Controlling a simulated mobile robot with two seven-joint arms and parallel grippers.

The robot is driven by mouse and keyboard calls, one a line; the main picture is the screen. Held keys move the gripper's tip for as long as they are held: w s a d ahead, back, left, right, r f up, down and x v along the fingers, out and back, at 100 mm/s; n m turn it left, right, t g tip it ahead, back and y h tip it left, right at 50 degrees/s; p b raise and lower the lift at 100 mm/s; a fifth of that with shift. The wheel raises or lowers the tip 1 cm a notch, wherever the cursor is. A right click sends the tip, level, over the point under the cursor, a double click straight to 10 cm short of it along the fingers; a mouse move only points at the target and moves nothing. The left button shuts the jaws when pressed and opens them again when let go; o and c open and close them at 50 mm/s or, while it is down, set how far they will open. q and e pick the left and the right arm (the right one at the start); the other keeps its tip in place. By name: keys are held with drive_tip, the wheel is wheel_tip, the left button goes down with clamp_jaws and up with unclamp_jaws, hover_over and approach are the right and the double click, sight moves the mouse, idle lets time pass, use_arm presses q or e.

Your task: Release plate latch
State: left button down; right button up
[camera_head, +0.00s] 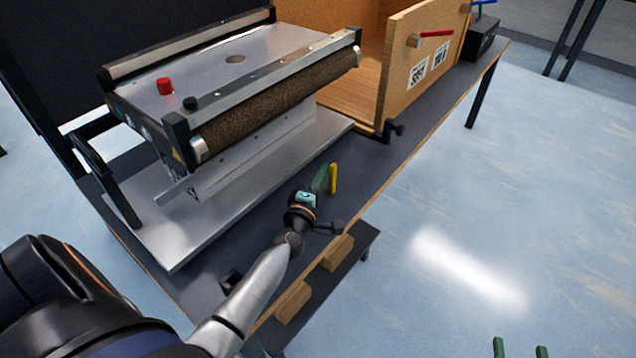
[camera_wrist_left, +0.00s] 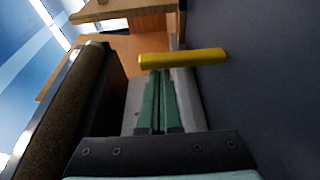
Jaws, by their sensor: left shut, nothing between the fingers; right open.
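A yellow latch handle (camera_head: 333,179) stands up at the edge of the flat metal plate (camera_head: 190,228) under the conveyor. It shows as a yellow bar (camera_wrist_left: 195,58) across the left wrist view. My left gripper (camera_head: 320,178) has its green fingers shut together, with nothing between them; they also show in the left wrist view (camera_wrist_left: 159,75). The fingertips end right at the yellow handle; I cannot tell if they touch it. My right gripper (camera_head: 520,346) shows only its two green fingertips, apart and empty, at the bottom right over the floor.
The mini conveyor with a brown roller (camera_head: 285,100) and a red button (camera_head: 165,86) stands on the plate. A wooden box (camera_head: 408,75) with a red-handled clamp (camera_head: 434,33) is behind. Wooden blocks (camera_head: 293,303) lie on a low shelf in front. Open floor is at right.

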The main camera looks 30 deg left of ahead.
use_arm(q)
drive_tip(key=shift+w+d, duration=0.1)
use_arm(e)
drive_tip(key=shift+r, duration=0.2)
